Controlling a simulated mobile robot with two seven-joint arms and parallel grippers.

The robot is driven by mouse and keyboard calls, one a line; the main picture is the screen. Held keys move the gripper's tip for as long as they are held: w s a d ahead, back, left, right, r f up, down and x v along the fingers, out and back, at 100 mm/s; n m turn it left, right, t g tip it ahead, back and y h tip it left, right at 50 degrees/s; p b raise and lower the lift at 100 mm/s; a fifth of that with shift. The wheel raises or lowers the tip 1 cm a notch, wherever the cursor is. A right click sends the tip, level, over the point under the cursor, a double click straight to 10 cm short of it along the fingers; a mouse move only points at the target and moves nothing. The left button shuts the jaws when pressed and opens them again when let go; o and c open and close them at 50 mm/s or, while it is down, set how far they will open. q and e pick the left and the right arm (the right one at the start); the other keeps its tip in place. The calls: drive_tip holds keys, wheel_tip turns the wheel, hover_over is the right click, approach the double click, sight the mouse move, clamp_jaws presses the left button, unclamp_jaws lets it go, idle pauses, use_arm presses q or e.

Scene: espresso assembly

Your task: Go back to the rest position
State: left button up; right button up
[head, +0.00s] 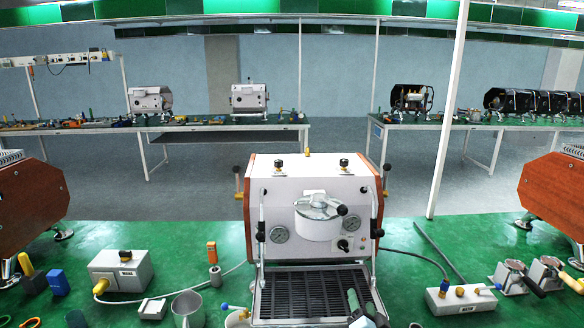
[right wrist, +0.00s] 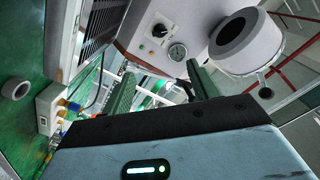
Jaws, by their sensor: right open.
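My right gripper (head: 364,304) shows at the bottom of the head view, in front of the drip tray's right part. In the right wrist view its two green fingers (right wrist: 160,88) stand apart with nothing between them. The espresso machine (head: 272,196) stands upright on the green table, with a round white group head (head: 317,222), two gauges and a dark slatted drip tray (head: 268,294). In the right wrist view the machine appears tilted, with a gauge (right wrist: 177,52) and the hollow group head (right wrist: 218,50) beyond the fingers. My left gripper is not in view.
A grey box (head: 121,270) and a metal pitcher (head: 188,308) stand left of the machine. A white switch box (head: 461,299) and portafilter-like parts (head: 527,275) are at right. Wood-sided machines (head: 34,205) stand at both edges. Green table (head: 405,262) shows bare right of the machine.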

drive_tip(key=s+d+f+n+g, duration=0.2)
drive_tip(key=s+f, duration=0.6)
drive_tip(key=s+f+n+g, duration=0.2)
drive_tip(key=s+f+n, duration=0.1)
drive_tip(key=s, duration=0.9)
drive_tip(key=s+f+n+g+y, duration=0.1)
drive_tip(key=s+f+n+g, duration=0.1)
drive_tip(key=s, duration=0.9)
drive_tip(key=s+f+n+g, duration=0.2)
drive_tip(key=s+f+n, duration=0.1)
drive_tip(key=s, duration=0.9)
drive_tip(key=shift+s+f+n+g, duration=0.3)
drive_tip(key=shift+s+f+g, duration=0.1)
drive_tip(key=shift+f, duration=0.35)
drive_tip(key=shift+d, duration=0.15)
